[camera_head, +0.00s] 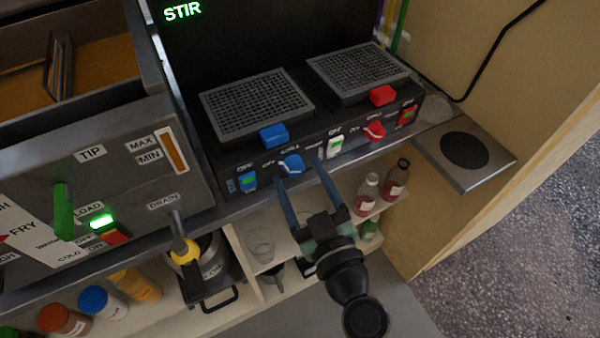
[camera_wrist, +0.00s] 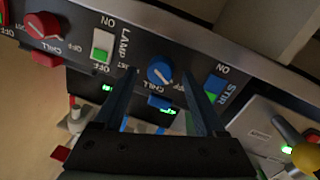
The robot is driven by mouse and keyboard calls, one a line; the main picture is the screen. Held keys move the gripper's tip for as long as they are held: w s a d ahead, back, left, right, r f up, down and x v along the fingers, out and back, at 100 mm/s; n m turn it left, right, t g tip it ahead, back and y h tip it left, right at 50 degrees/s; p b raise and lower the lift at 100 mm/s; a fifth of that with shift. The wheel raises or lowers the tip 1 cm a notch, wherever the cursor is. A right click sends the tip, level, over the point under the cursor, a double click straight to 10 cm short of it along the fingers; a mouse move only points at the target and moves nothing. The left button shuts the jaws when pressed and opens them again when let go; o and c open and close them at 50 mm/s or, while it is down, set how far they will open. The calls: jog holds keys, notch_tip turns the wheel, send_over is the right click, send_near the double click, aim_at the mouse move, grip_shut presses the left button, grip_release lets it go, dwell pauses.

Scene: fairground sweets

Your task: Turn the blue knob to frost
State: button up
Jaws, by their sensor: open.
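The blue knob (camera_head: 292,164) sits on the front of the black panel, left of centre. Labels stand around it; "OFF" and "CHILL" are readable in part, and the frost mark is not clearly legible. A pale pointer mark shows on the knob, but I cannot tell exactly which label it meets. In the wrist view the blue knob (camera_wrist: 160,72) lies between my fingertips. My gripper (camera_head: 300,171) is open just in front of the knob, with one finger to each side. I cannot tell whether the fingers touch it.
A blue rocker switch (camera_head: 248,182) is left of the knob; a white lamp switch (camera_head: 334,147) and a red knob (camera_head: 375,131) are right. A blue block (camera_head: 274,136) sits above, by a mesh plate (camera_head: 257,104). Bottles (camera_head: 396,180) stand on the shelf below.

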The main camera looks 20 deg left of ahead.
jog(key=shift+w+a, duration=0.2)
jog(key=shift+a, duration=0.05)
grip_shut()
